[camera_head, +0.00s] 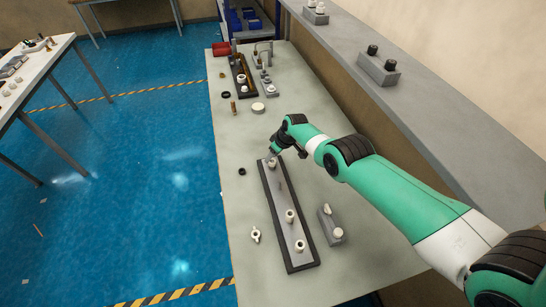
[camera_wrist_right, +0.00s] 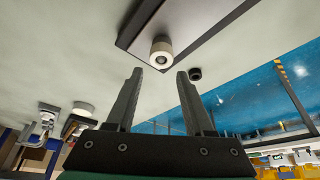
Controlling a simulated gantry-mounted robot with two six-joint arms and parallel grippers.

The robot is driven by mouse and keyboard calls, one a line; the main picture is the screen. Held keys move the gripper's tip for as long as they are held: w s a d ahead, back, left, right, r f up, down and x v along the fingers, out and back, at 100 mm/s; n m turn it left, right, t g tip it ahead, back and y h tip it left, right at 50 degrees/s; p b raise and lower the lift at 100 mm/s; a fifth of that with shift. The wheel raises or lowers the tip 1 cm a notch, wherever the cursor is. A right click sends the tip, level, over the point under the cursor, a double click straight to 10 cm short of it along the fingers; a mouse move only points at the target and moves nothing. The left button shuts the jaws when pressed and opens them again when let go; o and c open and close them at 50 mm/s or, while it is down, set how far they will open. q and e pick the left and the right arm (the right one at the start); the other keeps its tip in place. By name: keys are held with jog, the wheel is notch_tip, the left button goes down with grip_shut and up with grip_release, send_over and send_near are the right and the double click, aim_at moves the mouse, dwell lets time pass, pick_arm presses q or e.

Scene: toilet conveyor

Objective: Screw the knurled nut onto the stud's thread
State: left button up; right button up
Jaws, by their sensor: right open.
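A long grey board with a dark border (camera_head: 289,237) lies on the bench. A white knurled nut (camera_head: 265,181) is near its far end, and a similar white nut with a dark central hole shows in the right wrist view (camera_wrist_right: 161,53). Two more white round pieces (camera_head: 290,215) (camera_head: 300,246) stand toward the near end. A thin upright piece, perhaps the bare stud (camera_head: 281,185), is too small to make out. My right gripper (camera_head: 270,156) is at the board's far end. Its fingers (camera_wrist_right: 160,76) are open and empty, with the nut beyond the gap between their tips. My left gripper is not in view.
A black ring (camera_head: 242,171) lies left of the board and a white wing-shaped piece (camera_head: 255,235) nearer. A grey block with white fittings (camera_head: 329,225) stands right. Another fitted board (camera_head: 243,77) is at the back. Bench space left of the board is mostly clear.

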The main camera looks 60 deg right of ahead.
aim_at(272, 161)
jog(key=shift+n, duration=0.4)
jog(key=shift+f, duration=0.1)
jog(key=shift+f+b, duration=1.45)
jog(key=shift+b, duration=0.25)
jog(key=c, duration=0.8)
jog(key=o, duration=0.7)
jog(key=shift+r, duration=0.15)
